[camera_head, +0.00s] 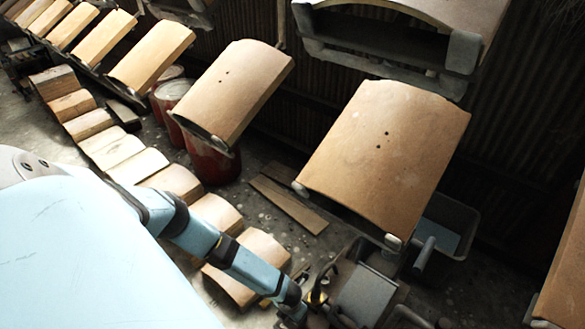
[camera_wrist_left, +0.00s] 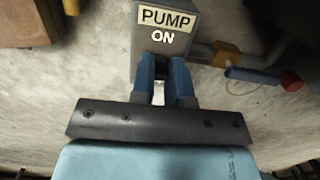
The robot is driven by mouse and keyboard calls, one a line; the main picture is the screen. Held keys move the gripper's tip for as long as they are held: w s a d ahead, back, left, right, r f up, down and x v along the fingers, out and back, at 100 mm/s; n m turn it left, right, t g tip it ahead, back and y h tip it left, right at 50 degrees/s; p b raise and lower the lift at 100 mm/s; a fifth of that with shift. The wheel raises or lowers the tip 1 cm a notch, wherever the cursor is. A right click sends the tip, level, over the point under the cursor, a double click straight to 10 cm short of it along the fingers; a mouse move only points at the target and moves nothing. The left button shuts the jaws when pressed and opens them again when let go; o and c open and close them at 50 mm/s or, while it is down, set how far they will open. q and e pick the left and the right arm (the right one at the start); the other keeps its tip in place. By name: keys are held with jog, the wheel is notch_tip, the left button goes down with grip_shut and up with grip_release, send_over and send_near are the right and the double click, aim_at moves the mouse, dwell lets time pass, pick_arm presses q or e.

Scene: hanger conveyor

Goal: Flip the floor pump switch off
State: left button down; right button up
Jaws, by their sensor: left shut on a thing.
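The grey pump switch box (camera_wrist_left: 147,42) is at the top middle of the left wrist view, with a "PUMP" label and the word "ON" lit in white below it. My left gripper (camera_wrist_left: 166,68) reaches to the box just under the word "ON". Its two blue fingers are close together and shut on the pump switch; the switch itself is mostly hidden between them. In the head view my left arm runs from the left down to the bottom middle, and its gripper end is hard to make out there. My right gripper is not in view.
Beside my left arm's end stands floor machinery (camera_head: 365,295). Curved tan tiles (camera_head: 387,155) hang overhead from the conveyor, and more tiles (camera_head: 252,265) lie in a row on the floor. A red drum (camera_head: 212,165) and a grey tub (camera_head: 455,222) stand behind. A red-tipped part (camera_wrist_left: 291,81) lies right of the box.

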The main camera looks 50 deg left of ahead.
pick_arm(q)
jog(key=shift+s+r+t+p, duration=0.35)
jog(key=shift+t+p, duration=0.25)
jog(key=shift+p, duration=0.25)
jog(key=shift+s+d+f+t+p, duration=0.15)
jog(key=shift+s+t+p, duration=0.2)
jog(key=shift+t+p, duration=0.4)
jog(key=shift+s+f+t, duration=0.2)
jog(key=shift+s+t, duration=0.1)
jog(key=shift+t, duration=0.55)
jog(key=shift+s+f+t+y+b, duration=0.25)
jog(key=shift+s+t+y+b, duration=0.05)
jog(key=shift+t+b, duration=0.65)
jog(key=shift+s+f+t+b, duration=0.1)
jog(key=shift+s+t+b, duration=0.05)
jog(key=shift+t+b, duration=0.4)
jog(key=shift+s+t+b, duration=0.15)
jog(key=shift+t+b, duration=0.55)
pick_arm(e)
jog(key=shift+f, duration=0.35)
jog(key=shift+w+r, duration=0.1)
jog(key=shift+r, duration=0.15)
